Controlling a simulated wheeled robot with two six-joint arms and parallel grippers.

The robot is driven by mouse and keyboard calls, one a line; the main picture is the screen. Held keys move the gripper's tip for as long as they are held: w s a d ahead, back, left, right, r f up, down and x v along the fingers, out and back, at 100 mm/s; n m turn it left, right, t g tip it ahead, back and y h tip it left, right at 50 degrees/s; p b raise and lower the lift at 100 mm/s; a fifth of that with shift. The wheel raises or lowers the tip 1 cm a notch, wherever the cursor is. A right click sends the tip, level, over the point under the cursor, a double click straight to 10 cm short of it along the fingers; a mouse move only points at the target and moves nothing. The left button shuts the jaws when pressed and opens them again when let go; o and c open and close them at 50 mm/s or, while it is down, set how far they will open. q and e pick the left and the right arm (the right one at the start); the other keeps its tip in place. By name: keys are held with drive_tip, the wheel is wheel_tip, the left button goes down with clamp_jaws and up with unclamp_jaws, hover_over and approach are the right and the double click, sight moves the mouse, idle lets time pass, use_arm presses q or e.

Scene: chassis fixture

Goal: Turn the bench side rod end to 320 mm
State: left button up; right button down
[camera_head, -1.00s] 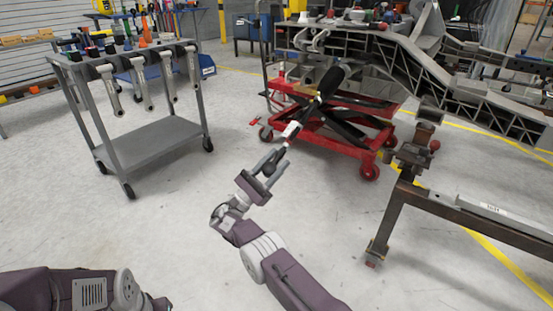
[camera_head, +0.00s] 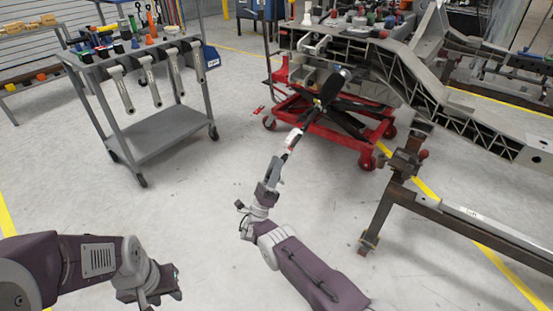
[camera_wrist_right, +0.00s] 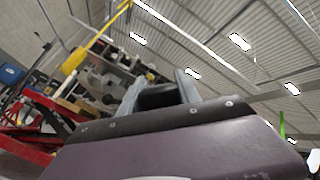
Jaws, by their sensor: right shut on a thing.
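My right gripper (camera_head: 273,172) is shut on the near end of a long rod (camera_head: 294,137). The rod points up and away, with a white tag near the jaws, a thick black part further along and a pale round end. In the right wrist view, a dark piece (camera_wrist_right: 158,96) shows between the fingers; the rest of the rod is hidden. My left gripper (camera_head: 150,291) is low at the left, partly cut off by the bottom edge; its jaws do not show clearly. A brown bench (camera_head: 388,208) stands at the right with a vise-like fixture (camera_head: 405,162) and a long labelled grey bar (camera_head: 480,218).
A red lift cart (camera_head: 365,145) stands behind the rod's far end. A large grey chassis frame (camera_head: 450,108) spans the back right. The floor between is clear.

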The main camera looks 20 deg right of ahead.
drive_tip(key=n+t+y+p, duration=0.1)
drive_tip(key=n, duration=0.2)
drive_tip(key=n+t+y+p, duration=0.1)
drive_tip(key=n+y, duration=0.1)
drive_tip(key=n, duration=0.1)
drive_tip(key=n+t+y+p, duration=0.1)
drive_tip(key=n+y, duration=0.1)
drive_tip(key=shift+w+n, duration=0.25)
drive_tip(key=shift+n, duration=0.15)
drive_tip(key=n+y+p, duration=0.1)
drive_tip(key=n+y, duration=0.1)
drive_tip(key=n, duration=0.1)
drive_tip(key=n+y+p, duration=0.1)
drive_tip(key=n+y, duration=0.1)
drive_tip(key=n, duration=0.2)
drive_tip(key=shift+w+f+n+t+p, duration=0.2)
drive_tip(key=shift+n+t+p, duration=0.1)
drive_tip(key=shift+w+d+f+n+g+y+p, duration=0.1)
drive_tip(key=shift+f+n+g+y+p, duration=0.15)
drive_tip(key=shift+n+g+p, duration=0.9)
drive_tip(key=shift+w+d+f+n+g+y+p, duration=0.1)
drive_tip(key=shift+n+g+y, duration=0.15)
drive_tip(key=shift+n, duration=1.65)
drive_tip(key=shift+d+f+n+g+y+p, duration=0.15)
drive_tip(key=shift+n+g+p, duration=0.55)
drive_tip(key=shift+n, duration=0.85)
